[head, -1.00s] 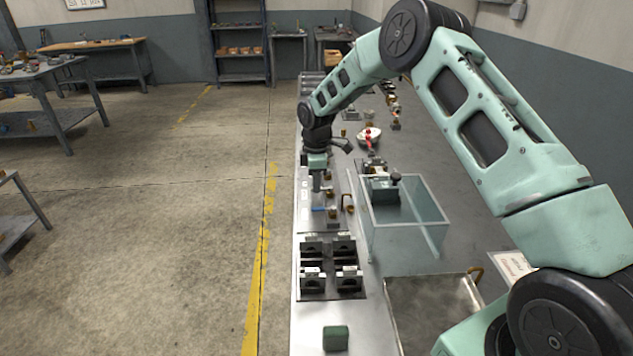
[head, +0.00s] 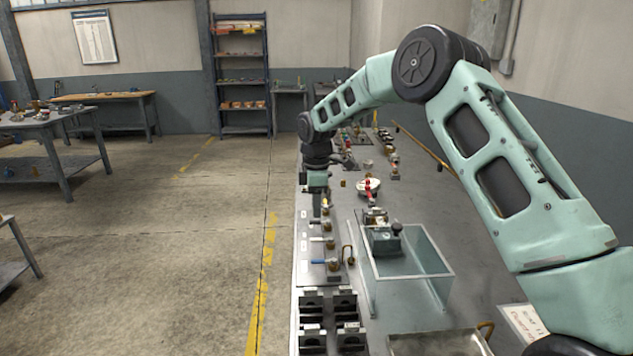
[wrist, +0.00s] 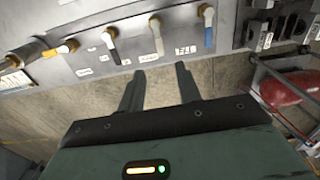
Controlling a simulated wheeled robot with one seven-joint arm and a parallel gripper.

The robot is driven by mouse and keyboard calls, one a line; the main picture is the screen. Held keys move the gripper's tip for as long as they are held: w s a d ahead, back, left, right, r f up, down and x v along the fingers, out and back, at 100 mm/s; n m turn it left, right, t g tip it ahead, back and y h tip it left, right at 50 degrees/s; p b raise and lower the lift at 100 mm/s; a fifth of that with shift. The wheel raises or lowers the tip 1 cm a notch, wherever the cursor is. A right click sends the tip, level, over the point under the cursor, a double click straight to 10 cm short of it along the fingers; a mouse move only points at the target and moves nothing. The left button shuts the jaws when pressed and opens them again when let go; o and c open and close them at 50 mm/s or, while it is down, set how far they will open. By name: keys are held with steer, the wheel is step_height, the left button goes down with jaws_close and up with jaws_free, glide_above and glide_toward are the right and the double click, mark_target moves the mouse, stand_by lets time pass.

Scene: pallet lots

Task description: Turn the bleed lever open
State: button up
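In the wrist view I see an orange-tipped lever (wrist: 62,49), a white lever (wrist: 111,45), a second white lever (wrist: 157,38) and a blue lever (wrist: 208,34). The blue lever (head: 318,262) also shows in the head view. Labels sit beside the levers, too small to read, so I cannot tell which is the bleed lever. My gripper (wrist: 162,84) is open and empty; its fingertips are apart from the levers, short of the two white ones in the wrist view. The gripper (head: 317,210) points down in the head view.
A clear-walled tank (head: 410,262) stands right of the levers. Black clamp blocks (head: 328,318) lie nearer on the bench. A red object (wrist: 282,90) behind bars shows right in the wrist view.

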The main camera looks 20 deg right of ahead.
step_height(320, 180, up, 8)
steer(key=shift+b, duration=0.35)
steer(key=shift+r, duration=0.1)
